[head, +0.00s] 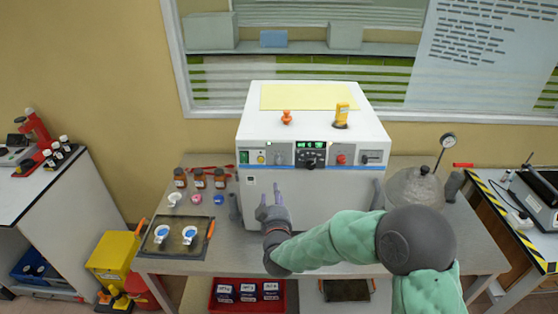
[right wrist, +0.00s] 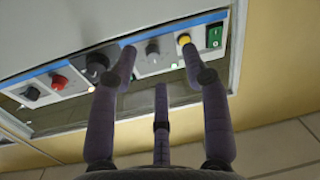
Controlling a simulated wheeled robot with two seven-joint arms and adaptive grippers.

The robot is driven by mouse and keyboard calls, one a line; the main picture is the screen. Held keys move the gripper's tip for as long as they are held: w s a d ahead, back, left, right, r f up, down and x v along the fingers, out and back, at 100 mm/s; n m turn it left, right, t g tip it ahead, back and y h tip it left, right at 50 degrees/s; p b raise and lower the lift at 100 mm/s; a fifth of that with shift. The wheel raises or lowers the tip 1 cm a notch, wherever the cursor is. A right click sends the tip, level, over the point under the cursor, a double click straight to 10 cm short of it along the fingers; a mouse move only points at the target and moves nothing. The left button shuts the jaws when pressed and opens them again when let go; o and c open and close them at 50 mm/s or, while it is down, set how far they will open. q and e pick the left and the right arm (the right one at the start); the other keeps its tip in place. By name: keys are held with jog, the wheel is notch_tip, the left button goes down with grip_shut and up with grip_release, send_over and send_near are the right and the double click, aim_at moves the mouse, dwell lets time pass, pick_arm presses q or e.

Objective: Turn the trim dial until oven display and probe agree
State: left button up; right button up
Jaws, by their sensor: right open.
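The white oven (head: 315,120) stands on the grey bench, with a lit green display (head: 310,145) whose digits are too small to read. Below the display is a large black dial (head: 310,158); it also shows in the right wrist view (right wrist: 97,63). A grey knob (head: 280,158) sits left of it, also in the right wrist view (right wrist: 152,50). I cannot tell which is the trim dial. A yellow handheld device (head: 341,113), perhaps the probe readout, stands on the oven. My right gripper (head: 270,192) is open and empty before the oven's front, below the controls. My left gripper is out of view.
A yellow button (right wrist: 183,40), a green switch (right wrist: 214,36) and a red button (right wrist: 59,82) share the panel. Brown bottles (head: 200,179) and a tray (head: 178,249) are on the bench's left.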

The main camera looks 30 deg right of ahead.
aim_at(279, 161)
notch_tip(279, 161, up, 4)
jog(key=d+h, duration=0.2)
jog(key=x, duration=1)
jog(key=shift+w+a, duration=0.1)
jog(key=shift+a, duration=0.05)
jog(key=shift+c, duration=0.3)
grip_shut()
